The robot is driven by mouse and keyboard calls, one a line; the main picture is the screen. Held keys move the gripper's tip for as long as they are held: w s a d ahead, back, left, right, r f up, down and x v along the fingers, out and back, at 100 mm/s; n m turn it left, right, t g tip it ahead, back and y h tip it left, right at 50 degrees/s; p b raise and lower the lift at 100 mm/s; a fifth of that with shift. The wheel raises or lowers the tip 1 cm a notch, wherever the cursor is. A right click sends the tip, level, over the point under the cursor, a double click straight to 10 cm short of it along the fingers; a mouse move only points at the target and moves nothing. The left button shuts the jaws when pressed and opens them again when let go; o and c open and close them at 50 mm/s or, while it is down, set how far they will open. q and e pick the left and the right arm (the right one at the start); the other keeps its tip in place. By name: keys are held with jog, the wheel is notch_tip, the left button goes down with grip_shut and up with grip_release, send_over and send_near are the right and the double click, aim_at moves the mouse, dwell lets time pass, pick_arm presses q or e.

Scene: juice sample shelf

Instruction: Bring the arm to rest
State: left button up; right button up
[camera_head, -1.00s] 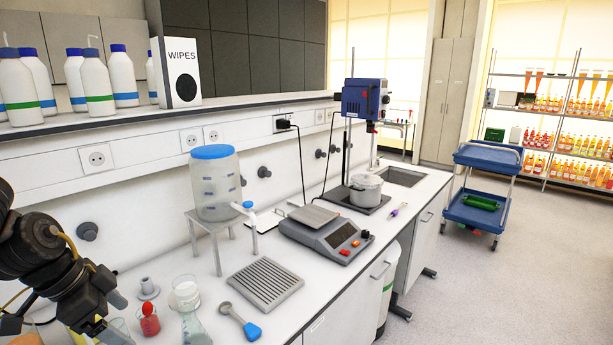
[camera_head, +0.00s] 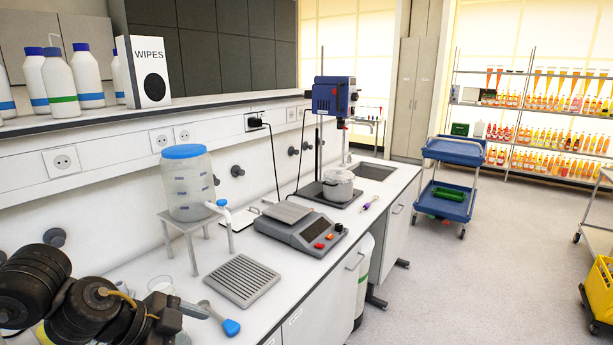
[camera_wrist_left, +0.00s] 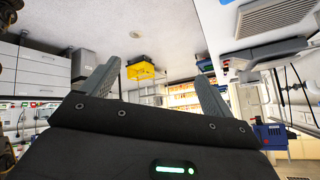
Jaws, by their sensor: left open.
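My left arm comes in at the lower left of the head view, over the near end of the bench (camera_head: 135,262). Its black links cover part of the glassware there. In the left wrist view my left gripper (camera_wrist_left: 155,80) shows two grey fingers wide apart with nothing between them. The fingers point out over open floor, away from the bench things. My right gripper is in neither view.
A grey rack (camera_head: 240,280), a blue-handled scoop (camera_head: 229,326), a balance (camera_head: 305,232) and a tank with blue lid (camera_head: 188,185) stand on the bench. Open floor lies between.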

pick_arm(q)
jog(key=d+f+t+h, duration=0.2)
jog(key=d+t+h, duration=0.15)
jog(key=d, duration=0.95)
jog(key=s+a+f+n+t+y, duration=0.1)
jog(key=s+a+f+n+y, duration=0.1)
jog(key=a+f+n+y, duration=0.25)
jog(key=s+a+f+n+t+y, duration=0.1)
jog(key=s+a+f+n+y, duration=0.2)
jog(key=f+n, duration=0.4)
jog(key=s+a+f+n+g+y, duration=0.1)
jog(key=s+a+f+g+y, duration=0.15)
jog(key=s+a+f, duration=0.5)
jog(key=s+a+f+n+g+y, duration=0.1)
jog(key=s+a+f+n+g, duration=0.25)
jog(key=s, duration=0.65)
notch_tip(320, 180, down, 27)
jog(key=d+m+g, duration=0.1)
jog(key=m+g, duration=0.1)
jog(key=s+a+f+g, duration=0.1)
jog(key=s+a+f, duration=0.1)
jog(key=s+f, duration=1.5)
jog(key=shift+a+f+m+b, duration=0.2)
jog(key=shift+a+m+b, duration=0.1)
jog(key=shift+a+b, duration=0.1)
jog(key=shift+s, duration=0.1)
